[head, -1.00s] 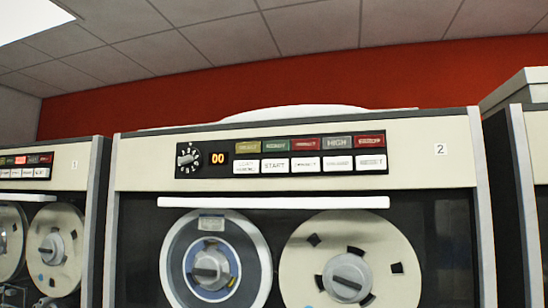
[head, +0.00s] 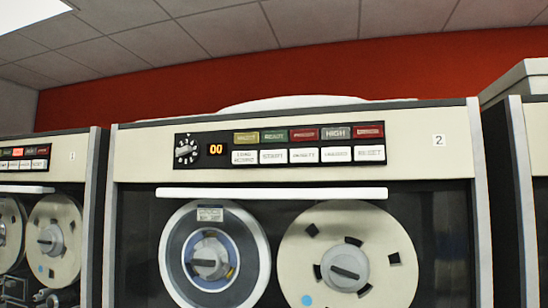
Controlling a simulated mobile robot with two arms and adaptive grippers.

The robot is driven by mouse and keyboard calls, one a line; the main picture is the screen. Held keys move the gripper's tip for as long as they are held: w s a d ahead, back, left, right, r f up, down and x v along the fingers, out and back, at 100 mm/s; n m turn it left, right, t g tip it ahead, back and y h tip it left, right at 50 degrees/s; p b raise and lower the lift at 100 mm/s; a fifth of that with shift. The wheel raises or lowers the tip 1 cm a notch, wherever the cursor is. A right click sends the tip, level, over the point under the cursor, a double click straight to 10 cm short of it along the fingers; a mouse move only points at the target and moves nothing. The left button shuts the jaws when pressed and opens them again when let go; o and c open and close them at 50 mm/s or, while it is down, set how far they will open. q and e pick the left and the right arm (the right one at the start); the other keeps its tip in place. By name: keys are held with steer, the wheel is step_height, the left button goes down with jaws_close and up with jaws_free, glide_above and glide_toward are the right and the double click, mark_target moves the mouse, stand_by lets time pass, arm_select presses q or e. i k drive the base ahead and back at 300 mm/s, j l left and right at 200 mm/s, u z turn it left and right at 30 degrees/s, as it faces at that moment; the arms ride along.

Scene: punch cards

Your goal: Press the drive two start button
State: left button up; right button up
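Tape drive two (head: 410,130) fills the middle of the head view, with a "2" label (head: 438,140) at its upper right. Its black control panel (head: 280,145) holds a dial (head: 187,149), an orange "00" display (head: 216,149), a row of coloured indicators and a row of white buttons below. The white start button (head: 273,157) is second from the left in that lower row, right of the load button (head: 244,157). Neither of my grippers shows in the view.
Drive one (head: 70,150) stands close on the left, with one red indicator lit. Another cabinet (head: 530,130) stands close on the right. Two reels (head: 215,255) (head: 348,250) and a white bar (head: 272,193) sit below the panel. A red wall (head: 200,90) is behind.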

mark_target(279, 156)
steer(key=j+z, duration=0.1)
steer(key=j, duration=0.3)
steer(key=k+j+z, duration=0.15)
steer(key=j, duration=0.25)
steer(key=j+z, duration=0.1)
steer(key=j, duration=0.3)
steer(key=k+j+z, duration=0.1)
steer(key=j, duration=0.25)
steer(key=k+j+z, duration=0.1)
steer(key=j, duration=0.3)
steer(key=k, duration=0.1)
